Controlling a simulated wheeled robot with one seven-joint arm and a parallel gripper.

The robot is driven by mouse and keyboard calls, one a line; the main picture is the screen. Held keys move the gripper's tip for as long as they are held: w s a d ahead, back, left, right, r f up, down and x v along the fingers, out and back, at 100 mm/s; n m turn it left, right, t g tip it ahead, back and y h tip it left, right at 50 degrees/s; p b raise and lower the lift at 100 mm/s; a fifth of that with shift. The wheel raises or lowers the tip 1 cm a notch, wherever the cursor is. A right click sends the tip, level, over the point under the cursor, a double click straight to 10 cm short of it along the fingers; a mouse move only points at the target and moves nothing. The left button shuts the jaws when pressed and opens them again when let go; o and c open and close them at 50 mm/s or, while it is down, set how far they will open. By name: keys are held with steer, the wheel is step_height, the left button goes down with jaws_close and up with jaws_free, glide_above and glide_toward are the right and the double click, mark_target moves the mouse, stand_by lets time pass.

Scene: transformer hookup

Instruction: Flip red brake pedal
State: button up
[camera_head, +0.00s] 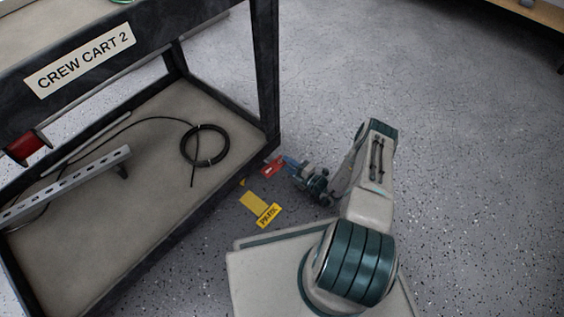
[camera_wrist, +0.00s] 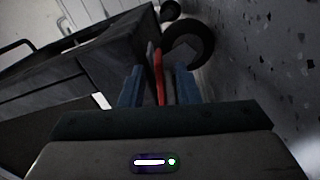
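The red brake pedal (camera_head: 273,167) sticks out low at the near right corner of the crew cart. My gripper (camera_head: 292,162) is low, just right of the pedal, with its fingers pointing toward it. In the wrist view the pedal shows as a thin red edge (camera_wrist: 159,78) between the two blue fingers of my gripper (camera_wrist: 158,84). Gaps show on both sides of the pedal, so the gripper looks open around it and not closed on it. How far the fingertips overlap the pedal is hard to tell.
A dark caster wheel (camera_wrist: 188,44) stands just beyond the fingers. The cart's lower shelf (camera_head: 120,210) carries a coiled black cable (camera_head: 205,146) and a perforated metal bar (camera_head: 75,183). The floor to the right is clear.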

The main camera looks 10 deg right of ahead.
mark_target(281, 160)
steer(key=shift+b+x, duration=0.3)
steer(key=shift+x, duration=1.3)
jaws_close()
steer(key=shift+s+r+n+p, duration=0.15)
steer(key=shift+r+n, duration=0.25)
steer(key=shift+n, duration=0.45)
steer(key=shift+w+r+n+p, duration=0.15)
steer(key=shift+r+n, duration=0.25)
steer(key=shift+n, duration=0.45)
steer(key=shift+s+a+r+n, duration=0.2)
steer(key=shift+r+n, duration=0.1)
steer(key=shift+n, duration=0.7)
jaws_free()
